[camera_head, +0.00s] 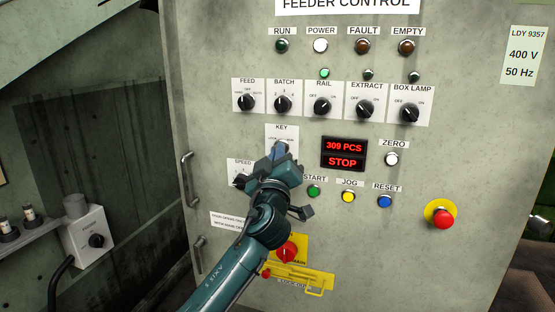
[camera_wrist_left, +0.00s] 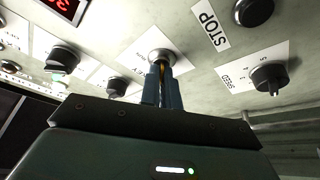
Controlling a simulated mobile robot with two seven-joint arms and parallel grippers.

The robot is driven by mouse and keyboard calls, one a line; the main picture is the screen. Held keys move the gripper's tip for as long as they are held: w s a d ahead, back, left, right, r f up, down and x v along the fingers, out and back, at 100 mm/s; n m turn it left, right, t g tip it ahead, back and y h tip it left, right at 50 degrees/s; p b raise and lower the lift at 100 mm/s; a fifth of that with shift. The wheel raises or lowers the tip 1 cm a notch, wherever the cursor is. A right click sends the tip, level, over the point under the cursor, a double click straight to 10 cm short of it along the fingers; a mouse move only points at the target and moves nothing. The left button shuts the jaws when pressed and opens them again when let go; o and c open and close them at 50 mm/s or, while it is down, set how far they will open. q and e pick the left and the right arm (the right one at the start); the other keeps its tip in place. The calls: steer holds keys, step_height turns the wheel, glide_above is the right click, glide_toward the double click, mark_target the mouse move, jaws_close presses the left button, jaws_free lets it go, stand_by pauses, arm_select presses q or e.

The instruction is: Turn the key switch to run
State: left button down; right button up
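The key switch sits under the KEY label (camera_head: 281,128) on the feeder control panel, mostly hidden behind my left gripper in the head view. In the left wrist view its round metal collar (camera_wrist_left: 161,57) shows on a white plate. My left gripper (camera_head: 281,149) reaches it from below. In the wrist view the two blue fingers (camera_wrist_left: 162,85) are close together at the collar, with a thin brownish strip between them that looks like the key. The key's angle and the position marks are hard to read. The red display (camera_head: 343,154) reads 309 PCS and STOP. My right gripper is not in view.
Selector knobs (camera_head: 322,106) line the panel above the key. The SPEED knob (camera_wrist_left: 270,78) is close beside the gripper. START (camera_head: 313,191), JOG (camera_head: 348,196) and RESET (camera_head: 385,201) buttons are to the right. A red emergency stop (camera_head: 442,217) stands further right.

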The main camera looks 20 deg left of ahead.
arm_select(q)
steer(key=shift+a+r+m+g+h+p, duration=0.15)
steer(key=shift+m+h+p, duration=1.7)
steer(key=shift+m, duration=1.95)
steer(key=shift+a+f+m+g+h+p, duration=0.15)
steer(key=shift+m+h+p, duration=1.65)
steer(key=shift+m, duration=2)
steer(key=shift+a+r+m+g+h+p, duration=0.15)
steer(key=shift+m+h+p, duration=1.65)
steer(key=shift+m, duration=2)
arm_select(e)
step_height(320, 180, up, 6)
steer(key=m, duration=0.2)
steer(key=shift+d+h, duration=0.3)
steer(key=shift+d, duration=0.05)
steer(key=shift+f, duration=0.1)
arm_select(q)
steer(key=c, duration=1.6)
jaws_free()
steer(key=shift+d, duration=0.1)
steer(key=shift+c, duration=0.2)
steer(key=shift+f+g, duration=0.2)
steer(key=shift+g, duration=0.05)
